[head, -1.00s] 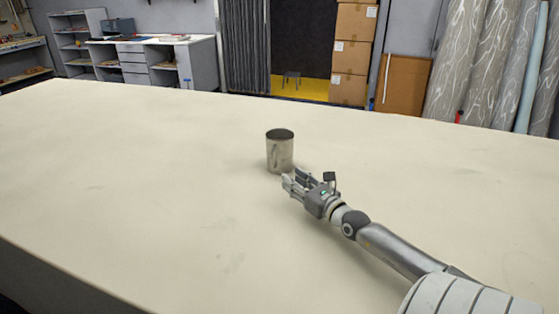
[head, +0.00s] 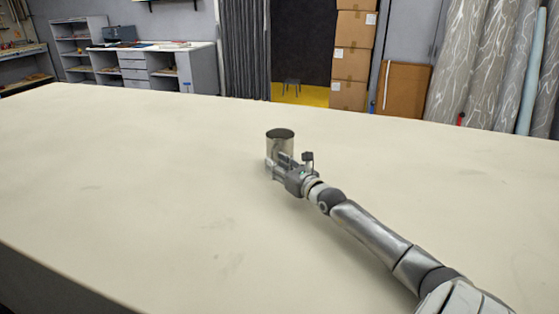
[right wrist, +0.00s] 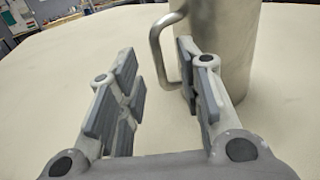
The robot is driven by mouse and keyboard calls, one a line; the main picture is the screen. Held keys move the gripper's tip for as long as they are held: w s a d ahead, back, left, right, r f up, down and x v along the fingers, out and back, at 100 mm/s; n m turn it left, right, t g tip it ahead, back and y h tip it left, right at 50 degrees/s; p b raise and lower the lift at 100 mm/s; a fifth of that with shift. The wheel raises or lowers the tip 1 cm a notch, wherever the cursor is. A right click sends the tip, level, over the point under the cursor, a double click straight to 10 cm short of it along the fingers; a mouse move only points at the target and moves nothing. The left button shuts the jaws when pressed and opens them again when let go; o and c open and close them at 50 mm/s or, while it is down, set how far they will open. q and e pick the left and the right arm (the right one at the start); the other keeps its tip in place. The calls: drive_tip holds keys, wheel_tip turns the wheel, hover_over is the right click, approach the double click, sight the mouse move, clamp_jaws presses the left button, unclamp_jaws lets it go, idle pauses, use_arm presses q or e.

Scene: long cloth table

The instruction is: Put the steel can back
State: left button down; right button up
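The steel can (head: 280,143) stands upright on the cloth table, near the middle of the head view. In the right wrist view the can (right wrist: 232,45) fills the top right, and its handle (right wrist: 157,50) points left. My right gripper (head: 277,166) is at the near side of the can, low by the table, and hides its lower part. In the right wrist view the right gripper (right wrist: 160,85) is open, with the handle showing between its fingers. The right finger overlaps the can's body; I cannot tell whether it touches. My left gripper is not in view.
The long cloth table (head: 130,170) is otherwise bare, with free room all around the can. Beyond its far edge are shelves (head: 135,68), stacked cardboard boxes (head: 352,60) and rolled material (head: 490,70).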

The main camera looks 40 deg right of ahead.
drive_tip(key=shift+w, duration=0.45)
clamp_jaws()
drive_tip(key=shift+r, duration=0.15)
